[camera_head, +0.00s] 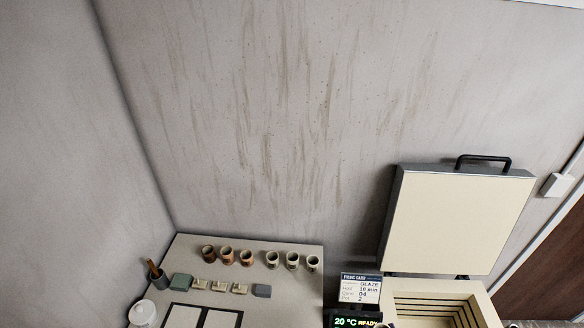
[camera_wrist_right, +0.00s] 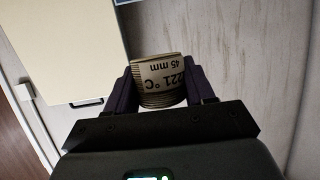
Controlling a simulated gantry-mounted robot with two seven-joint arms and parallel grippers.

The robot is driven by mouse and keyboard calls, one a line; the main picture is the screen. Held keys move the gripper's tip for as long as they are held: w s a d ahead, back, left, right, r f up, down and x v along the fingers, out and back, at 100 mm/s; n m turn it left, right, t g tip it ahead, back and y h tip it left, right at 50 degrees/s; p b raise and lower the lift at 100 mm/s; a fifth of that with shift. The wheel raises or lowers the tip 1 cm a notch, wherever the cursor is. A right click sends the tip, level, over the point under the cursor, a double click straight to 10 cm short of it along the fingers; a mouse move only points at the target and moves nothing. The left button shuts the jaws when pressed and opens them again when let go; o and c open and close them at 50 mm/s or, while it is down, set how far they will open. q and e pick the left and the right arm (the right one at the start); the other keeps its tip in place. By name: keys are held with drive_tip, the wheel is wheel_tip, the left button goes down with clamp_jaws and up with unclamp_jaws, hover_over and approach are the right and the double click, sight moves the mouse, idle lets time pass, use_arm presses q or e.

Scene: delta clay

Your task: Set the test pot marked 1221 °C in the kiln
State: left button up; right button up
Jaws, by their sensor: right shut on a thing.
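The test pot (camera_wrist_right: 158,80) is between the purple fingers of my right gripper (camera_wrist_right: 158,88) in the right wrist view. It is a ribbed, pale clay pot. Its print reads upside down in that view: "221 °C" and "45 mm", with any first digit hidden at the edge. My right gripper is shut on it, against a plain wall. The kiln (camera_head: 438,310) is at the bottom right of the head view, partly cut off by the frame. Its cream lid (camera_head: 458,222) stands open, and its stepped inside shows. Neither gripper shows in the head view.
A table (camera_head: 298,300) at lower left carries three reddish pots (camera_head: 227,256), three pale pots (camera_head: 292,260), several small blocks (camera_head: 220,287) and a brush cup (camera_head: 157,277). A firing card (camera_head: 360,288) and a display reading 20 °C READY (camera_head: 355,321) stand left of the kiln.

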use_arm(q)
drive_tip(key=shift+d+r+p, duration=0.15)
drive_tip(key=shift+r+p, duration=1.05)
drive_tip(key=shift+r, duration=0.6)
use_arm(e)
drive_tip(key=shift+s+r, duration=0.2)
drive_tip(key=shift+r, duration=1)
drive_tip(key=shift+a+f, duration=0.15)
drive_tip(key=shift+f, duration=0.05)
use_arm(q)
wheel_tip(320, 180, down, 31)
drive_tip(key=b, duration=3)
drive_tip(key=shift+b, duration=0.4)
use_arm(e)
drive_tip(key=w+a+f+n+y, duration=0.1)
drive_tip(key=w+a+f, duration=0.2)
drive_tip(key=f, duration=0.6)
drive_tip(key=w+a+f+n+y, duration=0.1)
drive_tip(key=w+a+f, duration=0.2)
drive_tip(key=f, duration=0.7)
drive_tip(key=w+a+f+n+y, duration=0.1)
drive_tip(key=w+a+f+y, duration=0.1)
drive_tip(key=f, duration=0.7)
drive_tip(key=shift+w+a+f+g, duration=0.25)
drive_tip(key=shift+w+a+g, duration=0.05)
drive_tip(key=shift+w+a, duration=0.6)
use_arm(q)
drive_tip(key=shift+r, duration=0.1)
use_arm(e)
drive_tip(key=shift+w, duration=0.1)
